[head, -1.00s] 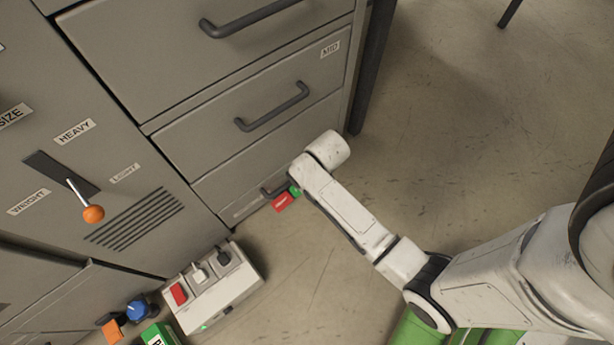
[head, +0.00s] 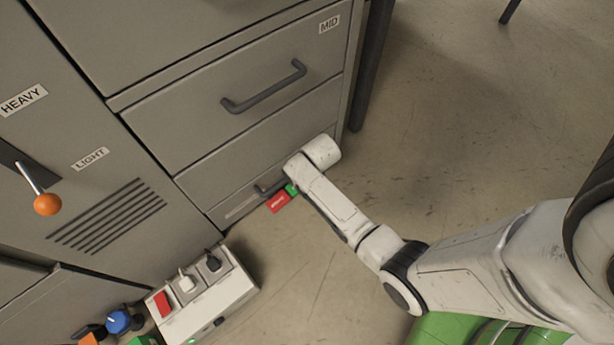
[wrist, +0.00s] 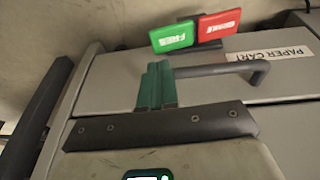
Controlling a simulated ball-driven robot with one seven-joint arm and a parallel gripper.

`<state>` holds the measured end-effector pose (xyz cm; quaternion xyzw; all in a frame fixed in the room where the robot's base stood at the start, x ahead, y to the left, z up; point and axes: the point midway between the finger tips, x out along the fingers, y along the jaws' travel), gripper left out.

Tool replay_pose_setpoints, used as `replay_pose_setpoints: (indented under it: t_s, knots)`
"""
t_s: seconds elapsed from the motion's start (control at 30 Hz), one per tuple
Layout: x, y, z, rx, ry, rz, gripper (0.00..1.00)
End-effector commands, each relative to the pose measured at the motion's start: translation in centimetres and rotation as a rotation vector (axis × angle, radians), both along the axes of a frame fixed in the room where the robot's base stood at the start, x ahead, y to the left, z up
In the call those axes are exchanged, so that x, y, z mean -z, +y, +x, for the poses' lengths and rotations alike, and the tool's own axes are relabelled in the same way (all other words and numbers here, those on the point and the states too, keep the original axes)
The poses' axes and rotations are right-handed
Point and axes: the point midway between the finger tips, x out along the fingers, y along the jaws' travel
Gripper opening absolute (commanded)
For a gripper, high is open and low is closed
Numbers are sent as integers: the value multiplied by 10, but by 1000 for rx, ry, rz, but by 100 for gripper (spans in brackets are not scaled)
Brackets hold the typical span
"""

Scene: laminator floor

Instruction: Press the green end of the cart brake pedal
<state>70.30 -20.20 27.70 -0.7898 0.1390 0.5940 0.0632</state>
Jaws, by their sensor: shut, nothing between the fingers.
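The cart brake pedal has a green end (wrist: 173,37) and a red end (wrist: 219,26), side by side in the wrist view. In the head view the red end (head: 279,203) shows low at the cart front, and the green end (head: 291,189) is partly covered by my arm. My gripper (wrist: 158,66) shows in the wrist view with its teal fingers shut and empty. The fingertips lie just below the green end in the picture, with a small visible gap; their depth from it is hard to tell. The head view hides the gripper behind my arm.
The low cart front, labelled PAPER CART (wrist: 270,54), has a dark bar handle (wrist: 220,70) close beside my fingers. Drawers with a handle (head: 264,88) rise above it. A switch box (head: 200,298) stands on the floor at lower left. Floor to the right is open.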

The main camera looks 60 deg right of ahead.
Motion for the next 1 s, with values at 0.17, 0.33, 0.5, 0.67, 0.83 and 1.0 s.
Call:
replay_pose_setpoints:
  t_s: [0.17, 0.33, 0.5, 0.67, 0.83, 1.0]
  knots:
    - [34, -4, 7, 0, 1, 0, 0]
    - [62, -9, 15, 0, 0, 0, 0]
    - [80, -12, 21, 0, 0, 0, 0]
    - [88, -13, 23, 0, 1, 0, 0]
    - [88, -13, 23, 0, 1, 0, 0]
    - [88, -13, 23, 0, 1, 0, 0]
